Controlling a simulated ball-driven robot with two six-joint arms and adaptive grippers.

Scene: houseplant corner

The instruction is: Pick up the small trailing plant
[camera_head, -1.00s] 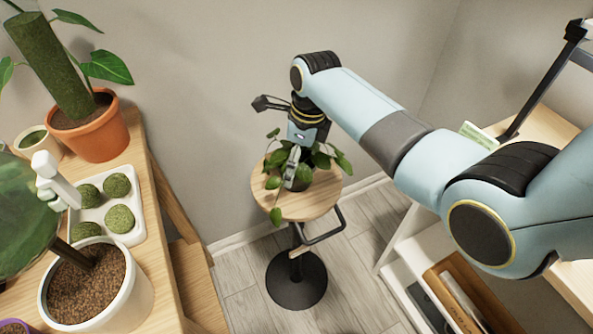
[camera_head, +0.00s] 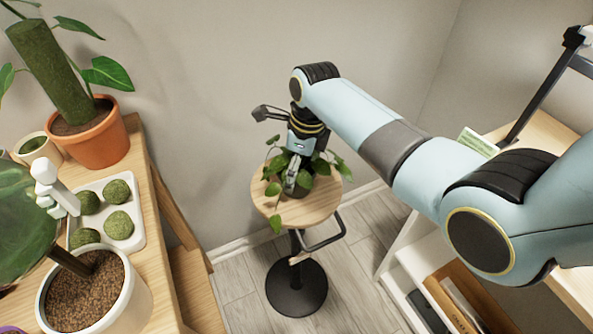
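The small trailing plant (camera_head: 302,182) has green heart-shaped leaves in a dark pot. It stands on a round wooden stool top (camera_head: 322,206), with one stem hanging towards the front edge. My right gripper (camera_head: 292,182) reaches down over the plant from the upper right. Its visible finger is among the leaves at the pot's near side. Leaves and the gripper body hide the other finger, so I cannot tell whether it grips the pot. My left gripper is not in view.
At left a wooden table holds a terracotta pot (camera_head: 98,146), a white tray (camera_head: 136,234) of moss balls and a white pot (camera_head: 132,300) with brown soil. A shelf unit (camera_head: 405,232) stands at right. The stool has a black base (camera_head: 297,290).

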